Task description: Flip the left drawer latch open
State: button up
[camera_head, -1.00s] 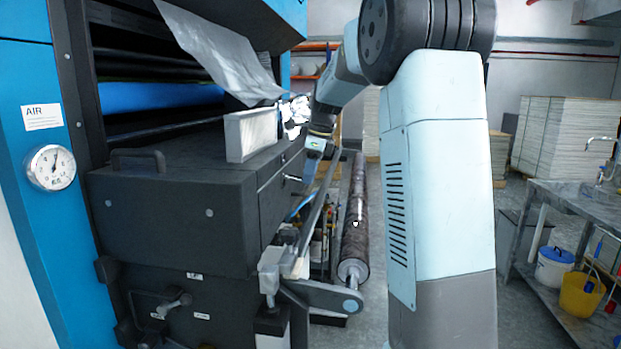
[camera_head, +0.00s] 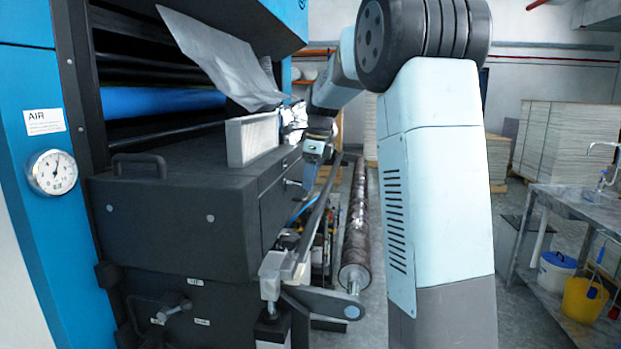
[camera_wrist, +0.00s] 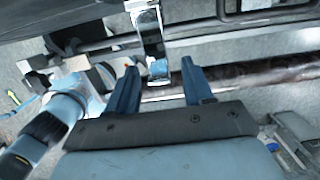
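My gripper (camera_wrist: 159,82) is open in the wrist view, its two blue fingers apart with nothing clasped between them. A shiny metal latch-like piece (camera_wrist: 151,34) hangs from a dark edge at the top of that view. Its lower end lies ahead of and between the fingertips; whether it touches them I cannot tell. In the head view, the dark drawer unit (camera_head: 170,222) stands at left, with a small silver fitting (camera_head: 291,182) on its right side. My gripper is beside that side, farther back; its fingertips are hard to make out there.
A white block-shaped item (camera_head: 252,138) stands on the drawer unit, below a grey hanging sheet (camera_head: 220,60). A long roll (camera_head: 354,225) lies along the right of the machine. A steel sink table (camera_head: 570,205) and buckets stand at far right, with open floor between.

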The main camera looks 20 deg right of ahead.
notch_tip(320, 180, up, 14)
jog(key=s+d, duration=0.1)
jog(key=shift+d+f, duration=0.25)
jog(key=shift+d, duration=0.15)
dwell(0.6)
jog(key=s+a+f+n+t, duration=0.1)
jog(key=s+a+f+n, duration=0.1)
jog(key=s+n, duration=0.55)
jog(key=s+a+f+n+t, duration=0.1)
jog(key=s+a+f+n, duration=0.3)
jog(key=s, duration=0.7)
jog(key=s+f+n+t, duration=0.1)
jog(key=s+f+n, duration=0.4)
jog(key=s, duration=0.3)
jog(key=s+a+f+n+t+h, duration=0.1)
jog(key=s+f+n, duration=0.4)
jog(key=s+n, duration=0.2)
jog(key=shift+s+f+t+h, duration=0.2)
jog(key=shift+s+t+h, duration=0.1)
jog(key=shift+s, duration=0.1)
jog(key=shift+n, duration=0.25)
jog(key=shift+c, duration=0.5)
